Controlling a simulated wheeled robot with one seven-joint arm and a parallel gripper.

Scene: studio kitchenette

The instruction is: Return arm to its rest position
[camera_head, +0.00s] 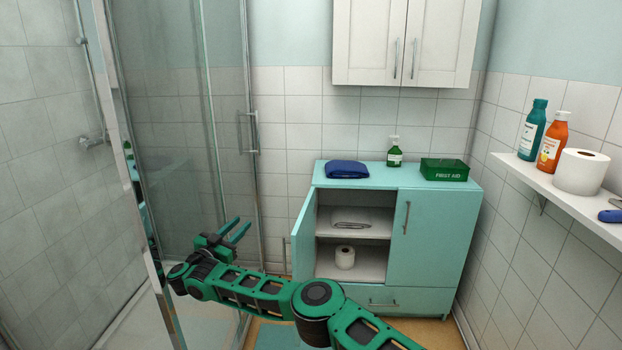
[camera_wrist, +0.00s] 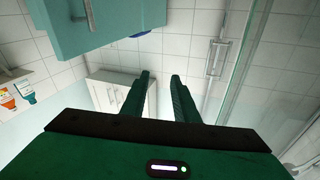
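My gripper (camera_head: 238,233) is at the left-middle of the head view, in front of the glass shower door. Its two green fingers are spread apart with nothing between them. In the wrist view the open fingers (camera_wrist: 160,92) also show empty. My green arm stretches across the bottom of the head view, in front of the lower part of a teal cabinet (camera_head: 440,235).
The cabinet's left door (camera_head: 304,235) stands open near my arm; a toilet roll (camera_head: 345,257) is inside. A blue towel (camera_head: 347,169), a green bottle (camera_head: 394,152) and a first aid box (camera_head: 444,170) are on top. The shower door (camera_head: 225,150) is close behind my gripper.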

